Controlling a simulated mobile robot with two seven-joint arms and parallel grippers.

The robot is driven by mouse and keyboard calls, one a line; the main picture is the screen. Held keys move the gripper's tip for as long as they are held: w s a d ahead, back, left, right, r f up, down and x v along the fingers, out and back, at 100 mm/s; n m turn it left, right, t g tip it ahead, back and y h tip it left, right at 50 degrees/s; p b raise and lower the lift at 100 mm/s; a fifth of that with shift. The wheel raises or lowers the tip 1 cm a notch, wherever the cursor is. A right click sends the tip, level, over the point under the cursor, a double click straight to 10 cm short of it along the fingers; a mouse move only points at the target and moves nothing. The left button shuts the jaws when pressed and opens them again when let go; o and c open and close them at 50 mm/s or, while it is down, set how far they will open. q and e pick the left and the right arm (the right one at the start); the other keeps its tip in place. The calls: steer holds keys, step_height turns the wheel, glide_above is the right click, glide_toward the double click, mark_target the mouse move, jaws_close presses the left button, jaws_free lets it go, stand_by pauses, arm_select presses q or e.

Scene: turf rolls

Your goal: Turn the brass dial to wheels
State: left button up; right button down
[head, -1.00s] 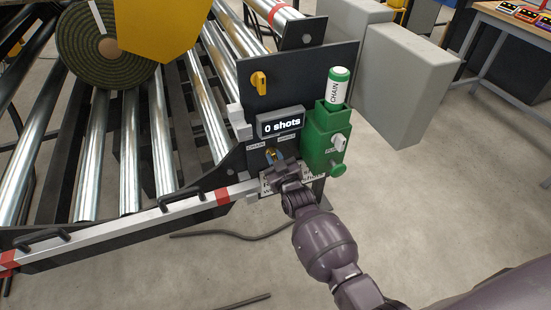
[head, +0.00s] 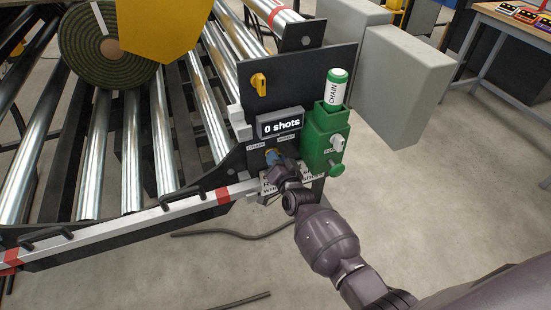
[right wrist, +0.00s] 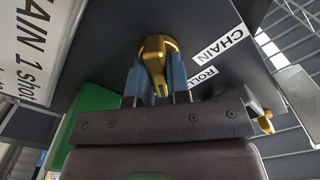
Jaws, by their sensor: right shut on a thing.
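The brass dial (right wrist: 153,50) is on the dark panel, between the two blue fingers of my right gripper (right wrist: 156,82). The fingers are shut on it, and its narrow end points down in the right wrist view. In the head view my right gripper (head: 272,157) covers most of the dial. A white CHAIN label (right wrist: 223,47) is beside the dial; a second label (right wrist: 203,77) is partly hidden. Two small labels also flank the dial in the head view, too small to read surely. My left gripper is not in view.
A display (head: 280,123) reads "0 shots" above the dial. A yellow knob (head: 259,83) is higher on the panel. A green holder (head: 325,138) with a CHAIN canister (head: 336,87) stands close on the right. The white rail (head: 180,207) runs left. Open floor lies in front.

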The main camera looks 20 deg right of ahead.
steer(key=shift+f+m, duration=0.1)
steer(key=shift+m, duration=0.6)
steer(key=c, duration=1.1)
jaws_free()
steer(key=s+p, duration=0.1)
steer(key=s, duration=1)
steer(key=shift+d+p, duration=0.15)
steer(key=shift+p, duration=0.25)
